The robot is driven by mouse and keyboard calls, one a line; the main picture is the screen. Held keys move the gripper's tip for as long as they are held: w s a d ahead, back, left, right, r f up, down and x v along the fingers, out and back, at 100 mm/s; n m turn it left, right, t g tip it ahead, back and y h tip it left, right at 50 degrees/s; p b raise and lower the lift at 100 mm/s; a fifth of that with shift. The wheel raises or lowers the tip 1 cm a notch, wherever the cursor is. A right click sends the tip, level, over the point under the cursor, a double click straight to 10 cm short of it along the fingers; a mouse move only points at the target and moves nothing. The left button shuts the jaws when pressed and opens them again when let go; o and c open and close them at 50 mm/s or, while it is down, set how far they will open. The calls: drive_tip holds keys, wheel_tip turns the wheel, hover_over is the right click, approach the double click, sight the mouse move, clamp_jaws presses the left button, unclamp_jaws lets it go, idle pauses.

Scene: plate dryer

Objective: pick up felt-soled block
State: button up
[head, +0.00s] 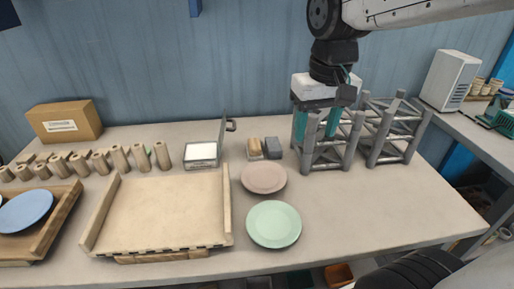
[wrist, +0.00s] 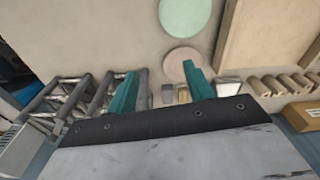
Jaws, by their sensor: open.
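Two small blocks stand side by side on the table near the wall: a tan, wood-coloured one (head: 255,148) and a dark grey one (head: 272,149). I cannot tell for sure which is the felt-soled block, as their undersides are hidden. In the wrist view the grey block (wrist: 168,94) and the tan block (wrist: 183,94) show small between my fingers. My gripper (head: 316,130) is open and empty, with teal fingers pointing down. It is above and to the right of the blocks, by the metal rack. The wrist view shows both fingers (wrist: 160,75) spread apart.
Grey tubular racks (head: 385,140) stand at the right, close to my fingers. A pink plate (head: 264,178) and a green plate (head: 273,224) lie in front of the blocks. A lidded metal box (head: 201,154) stands left of them. The table's right front is clear.

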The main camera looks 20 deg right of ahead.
drive_tip(key=w+f, duration=0.3)
drive_tip(key=w, duration=1.1)
drive_tip(key=m+g, duration=0.1)
drive_tip(key=m, duration=0.1)
hover_over(255, 143)
drive_tip(key=f, duration=1.7)
drive_tip(key=shift+w+a+f, duration=0.15)
drive_tip(key=shift+w+a, duration=0.05)
drive_tip(key=f, duration=0.5)
drive_tip(key=shift+s+f, duration=0.2)
drive_tip(key=shift+f, duration=0.05)
drive_tip(key=shift+d, duration=0.1)
drive_tip(key=c, duration=0.8)
